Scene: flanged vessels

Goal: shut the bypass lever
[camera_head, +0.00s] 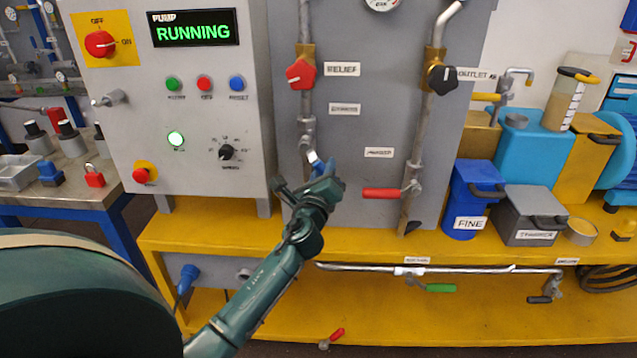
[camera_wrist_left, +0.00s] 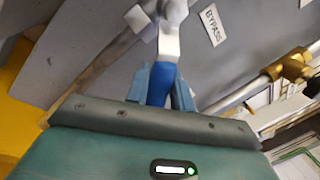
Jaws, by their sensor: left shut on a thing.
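The bypass lever has a metal arm and a blue grip. In the left wrist view its blue grip (camera_wrist_left: 161,84) sits between my gripper's fingers, and its bright metal arm (camera_wrist_left: 168,42) runs up to the valve. A BYPASS label (camera_wrist_left: 213,25) is on the grey panel beside it. In the head view only a small blue and silver part of the lever (camera_head: 314,159) shows, at the lower left of the grey panel. My left gripper (camera_head: 322,175) is shut on the blue grip and hides most of it. My right gripper is in neither view.
A red-handled lever (camera_head: 381,193) and a red relief knob (camera_head: 300,74) are close by on the panel. The control cabinet (camera_head: 190,115) stands to the left. The yellow bench edge (camera_head: 400,245) and a horizontal pipe with a green lever (camera_head: 440,288) lie below.

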